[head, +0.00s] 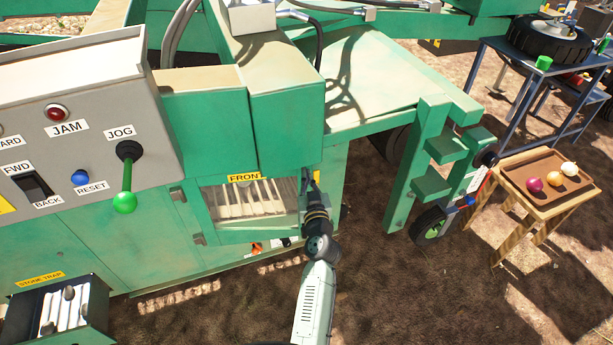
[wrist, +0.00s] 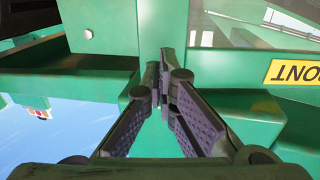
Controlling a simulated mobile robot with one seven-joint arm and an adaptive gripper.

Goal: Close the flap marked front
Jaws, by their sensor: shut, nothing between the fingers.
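The yellow FRONT label (head: 245,177) is on the green machine's side, above an opening or window with pale slats behind it. A green framed flap (head: 252,235) surrounds this area, with hinge-like blocks at its left. I cannot tell how far the flap stands open. My gripper (head: 307,182) is at the right edge of this frame, its tips partly hidden. In the wrist view my gripper (wrist: 169,62) is shut and empty, in front of a green upright. The FRONT label (wrist: 293,73) shows upside down to the right. Contact cannot be told.
A grey control panel (head: 75,110) with a green-knobbed JOG lever (head: 126,180) is at the left. A stone trap box (head: 60,310) sits below it. A green stepped bracket (head: 430,165) and a wooden stand with an onion tray (head: 527,171) are at the right. Bare ground lies below.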

